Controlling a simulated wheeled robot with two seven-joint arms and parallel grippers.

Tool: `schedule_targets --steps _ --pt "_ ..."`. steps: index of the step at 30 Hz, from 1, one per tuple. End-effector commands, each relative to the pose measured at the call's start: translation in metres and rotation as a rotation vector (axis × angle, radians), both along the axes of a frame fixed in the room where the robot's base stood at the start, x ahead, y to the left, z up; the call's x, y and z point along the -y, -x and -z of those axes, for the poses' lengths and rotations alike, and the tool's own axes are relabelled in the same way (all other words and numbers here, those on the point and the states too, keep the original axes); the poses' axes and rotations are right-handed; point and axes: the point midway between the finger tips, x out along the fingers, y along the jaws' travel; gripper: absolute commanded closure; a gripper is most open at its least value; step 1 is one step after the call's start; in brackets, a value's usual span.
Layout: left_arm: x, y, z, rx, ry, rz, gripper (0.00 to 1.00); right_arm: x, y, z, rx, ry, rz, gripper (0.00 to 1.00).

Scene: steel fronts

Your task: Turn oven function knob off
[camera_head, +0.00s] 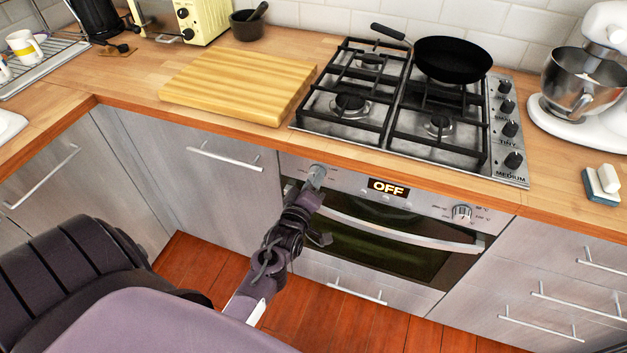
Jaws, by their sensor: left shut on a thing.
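The oven (380,242) is built in under the counter, with a steel control panel and a dark glass door. Its function knob (316,174) is at the left end of the panel. My left gripper (312,188) is at this knob and shut on it, hiding its lower part. The display (387,188) on the panel reads "OFF". A second oven knob (461,212) is at the right end of the panel. My right gripper is not in view.
The oven door handle (400,232) runs just below the panel, close to my left gripper. Above are the gas hob (410,115) with a black pan (452,60) and a cutting board (238,84). A stand mixer (585,85) stands at the right. Red floor lies below.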

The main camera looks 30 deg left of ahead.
Motion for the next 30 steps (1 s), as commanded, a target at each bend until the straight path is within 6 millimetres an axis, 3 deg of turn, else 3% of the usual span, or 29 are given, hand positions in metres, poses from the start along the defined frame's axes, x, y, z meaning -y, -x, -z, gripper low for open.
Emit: schedule_targets --steps 9,10,15,24,30 --pt "0.0 0.0 0.001 0.0 0.004 -0.001 0.85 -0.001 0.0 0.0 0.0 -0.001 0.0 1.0" --pt "0.0 0.0 0.001 -0.001 0.004 -0.001 0.6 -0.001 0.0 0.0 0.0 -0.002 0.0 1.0" --pt "0.0 0.0 0.0 0.0 0.003 -0.001 0.41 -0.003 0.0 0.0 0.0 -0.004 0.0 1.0" --pt "0.001 0.003 0.0 0.0 0.003 -0.001 0.41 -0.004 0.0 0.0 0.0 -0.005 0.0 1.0" --pt "0.008 0.029 0.001 -0.002 0.003 -0.002 0.41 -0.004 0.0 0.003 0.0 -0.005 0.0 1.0"
